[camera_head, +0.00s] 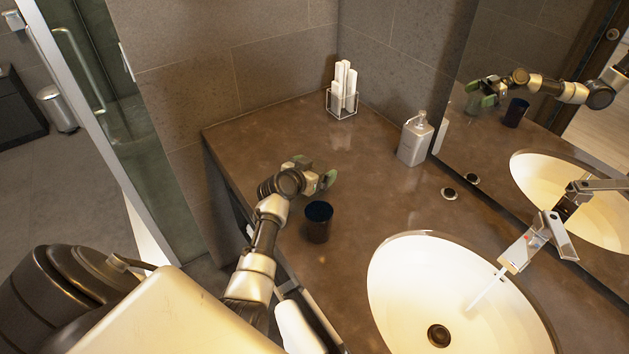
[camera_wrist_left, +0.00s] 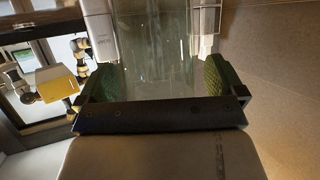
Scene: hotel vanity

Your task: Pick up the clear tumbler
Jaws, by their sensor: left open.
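My left gripper (camera_head: 318,172) reaches over the counter from the left, low above its surface, with its green-padded fingers apart. In the left wrist view the two green pads of the left gripper (camera_wrist_left: 160,80) stand wide apart. A faint, see-through glassy shape with upright streaks, which looks like the clear tumbler (camera_wrist_left: 155,45), shows between and beyond the pads. I cannot tell whether the pads touch it. In the head view I cannot make out the clear tumbler; the gripper may hide it. My right gripper is not in view.
A dark blue tumbler (camera_head: 319,222) stands just in front of the gripper. A clear holder with white rolls (camera_head: 343,90) is at the back, a soap dispenser (camera_head: 414,138) by the mirror (camera_head: 545,120). The sink (camera_head: 400,270) and faucet (camera_head: 540,240) are at right.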

